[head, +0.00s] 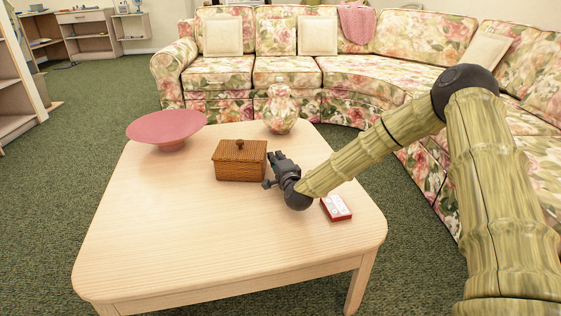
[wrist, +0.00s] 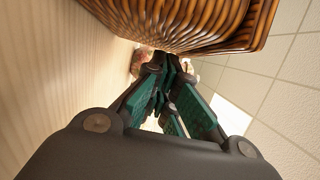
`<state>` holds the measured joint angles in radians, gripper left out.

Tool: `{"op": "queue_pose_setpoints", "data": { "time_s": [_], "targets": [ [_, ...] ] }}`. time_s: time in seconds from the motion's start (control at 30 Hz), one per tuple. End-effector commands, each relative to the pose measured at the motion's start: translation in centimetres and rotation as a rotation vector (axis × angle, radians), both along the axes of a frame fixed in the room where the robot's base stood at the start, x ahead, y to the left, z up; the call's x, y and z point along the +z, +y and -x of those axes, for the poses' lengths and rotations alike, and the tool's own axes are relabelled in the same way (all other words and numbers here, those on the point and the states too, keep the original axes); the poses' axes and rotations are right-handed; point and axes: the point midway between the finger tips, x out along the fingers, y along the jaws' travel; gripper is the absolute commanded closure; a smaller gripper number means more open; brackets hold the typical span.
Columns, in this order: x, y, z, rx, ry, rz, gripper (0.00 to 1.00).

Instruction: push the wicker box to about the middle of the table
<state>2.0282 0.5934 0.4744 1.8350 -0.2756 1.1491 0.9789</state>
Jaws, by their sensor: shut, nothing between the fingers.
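The wicker box (head: 239,160), brown with a lid and a small dark knob, stands upright on the pale wooden table (head: 200,250), toward the table's far half. My gripper (head: 274,160) is at the right side of the box, shut and empty. In the wrist view the box (wrist: 185,20) fills the top edge, and my gripper (wrist: 172,75) shows below it with its green-padded fingers together. The fingers are very close to the box; I cannot tell whether they touch it.
A pink bowl (head: 166,128) stands left of the box. A floral vase (head: 281,110) stands behind and right of it. A red and white small box (head: 336,207) lies near the right edge, by my arm. The table's front half is clear. A floral sofa (head: 250,70) stands behind.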

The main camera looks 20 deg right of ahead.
Motion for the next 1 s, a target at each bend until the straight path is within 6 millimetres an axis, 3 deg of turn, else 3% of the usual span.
{"op": "queue_pose_setpoints", "data": {
  "time_s": [0.37, 0.73, 1.0],
  "targets": [
    [0.1, 0.2, 0.0, 0.000, 0.000, 0.000, 1.00],
    [0.2, 4.9, -1.2, 0.001, 0.000, 0.000, 1.00],
    [0.0, 5.5, -1.3, 0.001, 0.000, 0.001, 1.00]
  ]
}}
